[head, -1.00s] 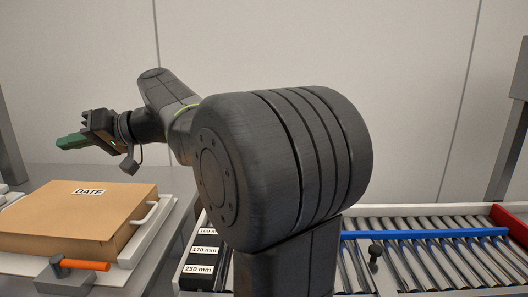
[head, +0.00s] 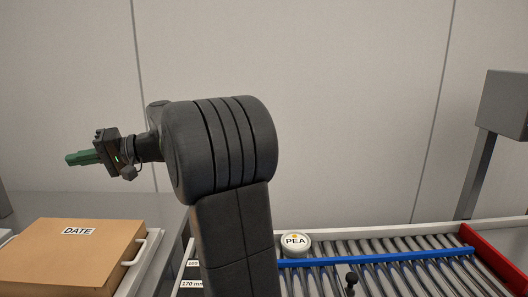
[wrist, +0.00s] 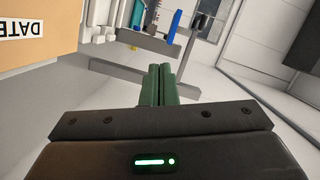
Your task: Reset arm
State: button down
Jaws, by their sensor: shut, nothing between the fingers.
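My gripper (head: 76,158) has green fingers and is held up in the air at the left of the head view. It points left, above and behind the brown DATE box. In the wrist view the green fingers (wrist: 160,84) lie side by side, shut, with nothing between them. My dark arm fills the middle of the head view and hides part of the area behind it.
A brown box labelled DATE (head: 70,262) sits in a white tray with handles (head: 146,262) at lower left. A white PEA tub (head: 296,243) stands on the roller conveyor at right, by a blue rail (head: 375,257). A red end bar (head: 497,258) closes the conveyor's right side.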

jog(key=w+m+p, duration=0.3)
jog(key=w+p, duration=0.3)
jog(key=shift+w+a+r+y, duration=0.3)
jog(key=shift+a+r+y, duration=0.05)
jog(key=shift+y, duration=0.05)
jog(key=shift+d+r, duration=0.1)
